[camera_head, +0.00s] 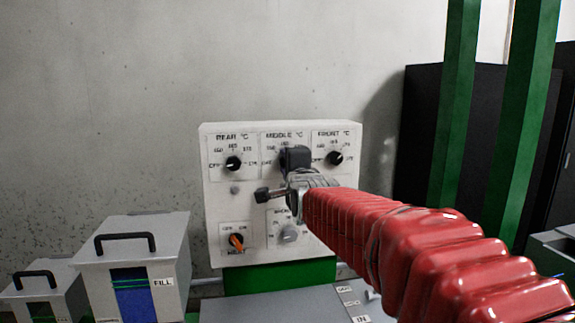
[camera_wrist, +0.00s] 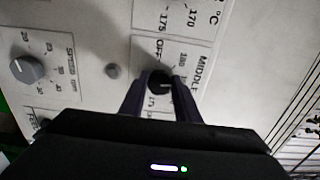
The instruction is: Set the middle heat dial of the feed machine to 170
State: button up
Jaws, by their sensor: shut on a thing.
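The feed machine's white control panel (camera_head: 215,205) stands against the wall. The middle heat dial (camera_wrist: 159,84) is a black knob under the label MIDDLE, seen in the wrist view between my gripper's fingers. My gripper (camera_wrist: 160,92) is shut on this knob, one finger on each side. In the head view my gripper (camera_head: 294,158) covers the middle dial. A light pointer mark shows on the knob in the wrist view, but the fingers and the angle hide which number it points to. Part of the dial's printed scale is covered.
The rear dial (camera_head: 233,163) and front dial (camera_head: 334,158) sit on either side. Below are an orange knob (camera_head: 237,241) and a grey speed knob (camera_head: 288,233). Bins (camera_head: 175,250) stand at left. Green posts (camera_head: 460,100) rise at right.

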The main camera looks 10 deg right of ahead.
jog(key=m, duration=1.1)
jog(key=shift+d+f+m, duration=0.2)
jog(key=shift+f+m, duration=0.1)
jog(key=shift+m, duration=0.1)
jog(key=o, duration=0.7)
jog(key=shift+c, duration=0.2)
jog(key=o, duration=0.4)
jog(key=shift+r, duration=0.15)
jog(key=shift+r, duration=0.1)
jog(key=shift+s, duration=6.9)
